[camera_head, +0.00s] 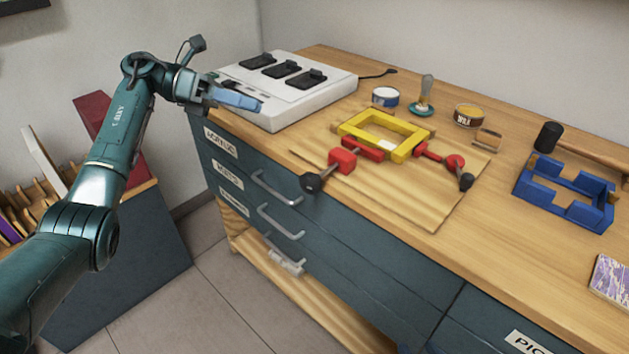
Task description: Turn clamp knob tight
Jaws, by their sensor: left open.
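A yellow square frame (361,125) lies on a light wooden board (432,203) on the workbench. A red clamp (342,161) sits at the frame's front left side, with a black knob (311,183) sticking out over the bench's front edge. A second red clamp (455,162) is at the frame's right side, with a black knob (466,181) pointing toward the front. How tight either one is cannot be seen. My left gripper (240,98) is open with bluish fingers, in front of the white charger box and well left of both knobs. My right gripper is out of view.
The white box (285,95) with several black slots stands at the back left. Behind the board are tins (385,96) (468,115) and a brush-like tool (424,95). A blue jig (565,190) and a mallet (548,137) lie right. Drawer handles (277,190) project from the front.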

